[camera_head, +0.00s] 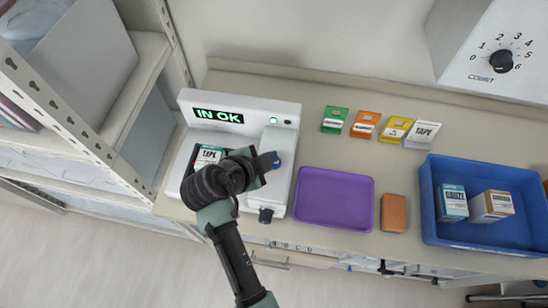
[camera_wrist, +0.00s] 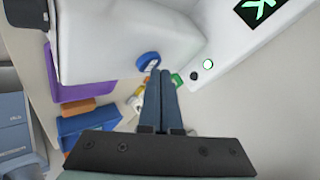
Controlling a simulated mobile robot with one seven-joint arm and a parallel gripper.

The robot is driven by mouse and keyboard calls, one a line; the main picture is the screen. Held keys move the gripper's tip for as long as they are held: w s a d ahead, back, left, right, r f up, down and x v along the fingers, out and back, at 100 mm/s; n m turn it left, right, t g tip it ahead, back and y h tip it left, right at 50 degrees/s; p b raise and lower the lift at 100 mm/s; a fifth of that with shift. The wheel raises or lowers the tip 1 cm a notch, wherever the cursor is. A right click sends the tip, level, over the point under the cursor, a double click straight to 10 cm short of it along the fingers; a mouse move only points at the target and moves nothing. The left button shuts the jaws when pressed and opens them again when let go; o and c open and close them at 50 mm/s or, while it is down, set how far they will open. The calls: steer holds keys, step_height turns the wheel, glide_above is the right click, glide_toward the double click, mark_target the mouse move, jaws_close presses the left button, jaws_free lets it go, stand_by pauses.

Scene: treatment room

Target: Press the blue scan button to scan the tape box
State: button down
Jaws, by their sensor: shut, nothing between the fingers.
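The white scanner (camera_head: 240,112) stands at the left of the counter, and its display (camera_head: 218,115) reads "IN OK" in green. The tape box (camera_head: 207,155), dark with a white TAPE label, sits in the scanner's bay, partly hidden by my arm. The blue scan button (camera_head: 277,163) is mostly hidden behind my gripper (camera_head: 270,160) in the head view. In the wrist view the blue button (camera_wrist: 148,61) shows as a round disc on the white housing. My gripper (camera_wrist: 161,73) is shut and empty, its fingertips right beside the button's edge. I cannot tell whether they touch it.
A purple tray (camera_head: 335,172) and a brown block (camera_head: 394,213) lie right of the scanner. A blue bin (camera_head: 500,235) holds two boxes. A metal shelf (camera_head: 75,135) stands close at the left.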

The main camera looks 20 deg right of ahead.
steer(key=shift+r, duration=0.45)
steer(key=shift+r, duration=0.1)
step_height(320, 180, up, 5)
steer(key=p, duration=0.4)
stand_by(0.7)
